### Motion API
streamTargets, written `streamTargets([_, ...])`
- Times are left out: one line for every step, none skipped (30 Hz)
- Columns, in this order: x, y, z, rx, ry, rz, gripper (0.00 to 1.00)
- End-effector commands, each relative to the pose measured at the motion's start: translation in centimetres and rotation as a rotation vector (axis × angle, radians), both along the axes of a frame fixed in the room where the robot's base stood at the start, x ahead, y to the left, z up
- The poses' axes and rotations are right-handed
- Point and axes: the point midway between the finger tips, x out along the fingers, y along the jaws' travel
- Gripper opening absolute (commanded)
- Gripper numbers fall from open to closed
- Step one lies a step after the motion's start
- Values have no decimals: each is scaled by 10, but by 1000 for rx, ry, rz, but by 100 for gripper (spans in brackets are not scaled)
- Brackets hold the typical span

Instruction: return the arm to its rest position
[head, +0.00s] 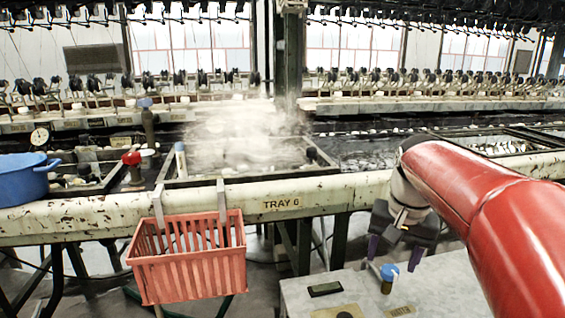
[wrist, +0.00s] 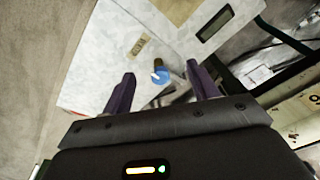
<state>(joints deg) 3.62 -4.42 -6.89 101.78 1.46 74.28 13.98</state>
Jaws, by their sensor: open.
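My red and white arm reaches in from the right of the head view. My gripper (head: 391,258) points down in front of the basin bench, above the far edge of a pale side table (head: 440,285). Its purple fingers stand apart with nothing held between them.
A red basket (head: 188,262) hangs on the bench front (head: 340,192), left of my gripper. A steaming basin (head: 250,155) lies behind, and a blue tub (head: 24,178) sits at far left. A dark-screened device (head: 325,289) lies on the table. Floor shows between basket and table.

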Motion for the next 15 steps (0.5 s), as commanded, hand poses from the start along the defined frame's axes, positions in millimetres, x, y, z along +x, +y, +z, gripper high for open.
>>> streamTargets([-20, 9, 0, -5, -36, 40, 59])
streamTargets([-29, 14, -1, -9, -56, 65, 59])
streamTargets([-42, 21, -3, -16, -83, 96, 59])
streamTargets([-52, 25, -5, -22, -102, 120, 59])
streamTargets([-62, 29, -8, -28, -119, 144, 59])
streamTargets([-74, 35, -12, -38, -147, 175, 59])
streamTargets([-84, 39, -16, -46, -166, 198, 59])
streamTargets([-93, 43, -20, -53, -184, 221, 59])
streamTargets([-105, 47, -26, -64, -209, 251, 59])
streamTargets([-113, 50, -31, -73, -225, 273, 59])
streamTargets([-121, 53, -36, -83, -242, 293, 59])
streamTargets([-130, 57, -42, -93, -262, 317, 59])
streamTargets([-137, 59, -47, -102, -275, 334, 59])
streamTargets([-142, 60, -51, -109, -288, 348, 59])
streamTargets([-149, 62, -56, -118, -302, 366, 59])
